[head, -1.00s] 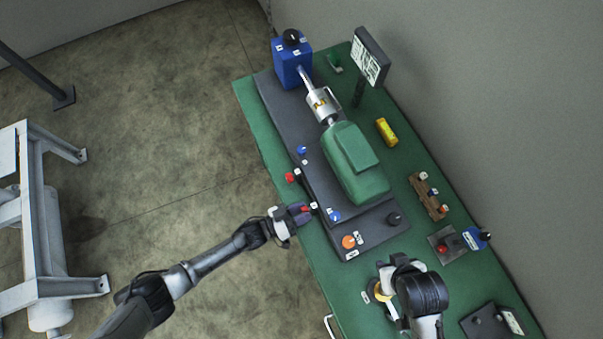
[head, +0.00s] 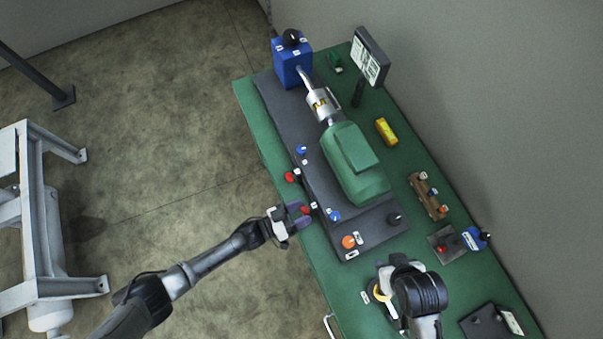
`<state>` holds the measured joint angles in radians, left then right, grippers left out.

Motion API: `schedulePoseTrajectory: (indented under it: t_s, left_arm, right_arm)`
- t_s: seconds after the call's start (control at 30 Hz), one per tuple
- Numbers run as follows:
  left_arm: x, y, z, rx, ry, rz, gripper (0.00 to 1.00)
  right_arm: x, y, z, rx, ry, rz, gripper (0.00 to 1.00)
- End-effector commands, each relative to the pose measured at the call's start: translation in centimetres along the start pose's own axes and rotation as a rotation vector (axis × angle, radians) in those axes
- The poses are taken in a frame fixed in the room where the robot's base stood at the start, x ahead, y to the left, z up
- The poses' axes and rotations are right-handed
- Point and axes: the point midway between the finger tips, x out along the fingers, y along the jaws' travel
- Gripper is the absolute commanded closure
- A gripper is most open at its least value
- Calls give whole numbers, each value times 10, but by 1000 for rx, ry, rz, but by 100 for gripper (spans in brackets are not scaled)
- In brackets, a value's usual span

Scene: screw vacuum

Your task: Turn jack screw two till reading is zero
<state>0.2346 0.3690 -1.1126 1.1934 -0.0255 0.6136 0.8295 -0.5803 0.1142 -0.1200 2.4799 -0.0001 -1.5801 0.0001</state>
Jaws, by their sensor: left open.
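A red jack screw knob (head: 305,209) sticks out from the left edge of the dark base plate. A second red knob (head: 290,177) sits farther up the same edge. Their labels are too small to read, so I cannot tell which is number two. My left gripper (head: 299,212) is open, with its fingers at the nearer red knob; contact cannot be told. The display (head: 370,60) stands at the back, its reading illegible.
The green motor (head: 354,160) sits on the dark base plate, coupled to a blue block (head: 292,63). Blue knobs (head: 334,215) and an orange knob (head: 348,241) lie close to the left gripper. A yellow item (head: 386,131) and a wooden rack (head: 429,196) stand at right.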

Motion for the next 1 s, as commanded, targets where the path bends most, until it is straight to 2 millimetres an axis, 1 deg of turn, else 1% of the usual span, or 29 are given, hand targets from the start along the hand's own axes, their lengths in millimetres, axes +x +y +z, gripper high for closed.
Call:
schedulePoseTrajectory:
  t_s: [0.17, 0.4, 0.6, 0.8, 1.0]
  left_arm:
    - [-29, -1, 1, 0, -4, -4, 42]
    - [-77, 0, 1, -1, -3, -2, 42]
    - [-109, 0, 1, 0, -2, -2, 42]
    - [-128, 0, 0, 1, -1, 0, 42]
    - [-133, 0, 0, 0, 0, 0, 42]
  right_arm:
    - [1, 1, 1, -4, -1, 3, 57]
    - [4, 3, 2, -10, -1, 7, 57]
    - [6, 3, 3, -9, -1, 7, 57]
    - [8, 2, 3, -7, -1, 5, 57]
    - [8, 1, 3, -3, 0, 2, 57]
